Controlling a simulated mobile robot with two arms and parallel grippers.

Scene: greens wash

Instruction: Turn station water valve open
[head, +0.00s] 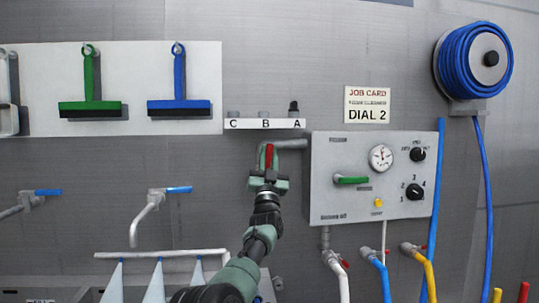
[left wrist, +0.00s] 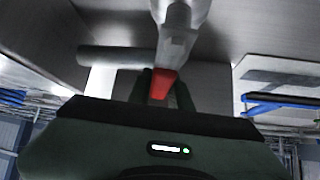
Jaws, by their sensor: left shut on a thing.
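The station water valve's red handle (head: 269,155) is on the grey pipe (head: 291,144) that enters the control box from the left. In the head view the handle looks roughly upright, across the pipe's level run. My left gripper (head: 267,165) is shut on the red handle, with a finger on each side. In the left wrist view the handle (left wrist: 162,84) sits between the dark fingers (left wrist: 162,90), below the pale pipe (left wrist: 178,35). The fingers hide part of the handle. My right gripper is not in view.
The control box (head: 325,190) has a gauge (head: 381,157), a green handle (head: 351,180) and two black knobs (head: 416,192). A shelf (head: 280,124) marked C, B, A is just above my gripper. White, blue and yellow hoses hang below the box. A blue-handled tap (head: 150,215) is at left.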

